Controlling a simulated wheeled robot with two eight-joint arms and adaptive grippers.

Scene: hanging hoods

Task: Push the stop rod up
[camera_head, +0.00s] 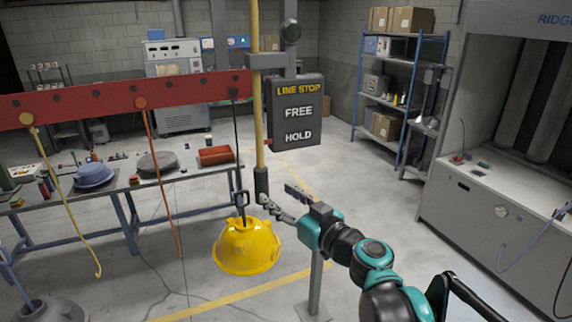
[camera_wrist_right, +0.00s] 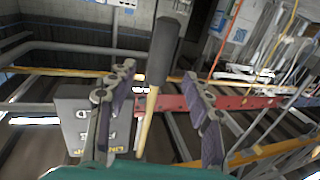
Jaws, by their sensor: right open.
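The stop rod (camera_head: 258,100) is a long yellow vertical rod with a black grip (camera_head: 261,184) at its lower end. It runs beside the dark LINE STOP sign (camera_head: 298,110), marked FREE above HOLD. A small red tab (camera_head: 269,142) shows by the rod at about HOLD level. My right gripper (camera_head: 282,201) is open just right of the grip. In the right wrist view the black grip (camera_wrist_right: 163,50) shows between the spread fingers of my right gripper (camera_wrist_right: 158,80); contact cannot be told. My left gripper is not in view.
A yellow hood (camera_head: 247,247) hangs by a hook close to the right gripper's left. A red beam (camera_head: 120,94) carries several hanging cords. A workbench (camera_head: 190,174) stands at left, a blue shelf (camera_head: 402,90) behind, and a grey cabinet (camera_head: 480,215) at right.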

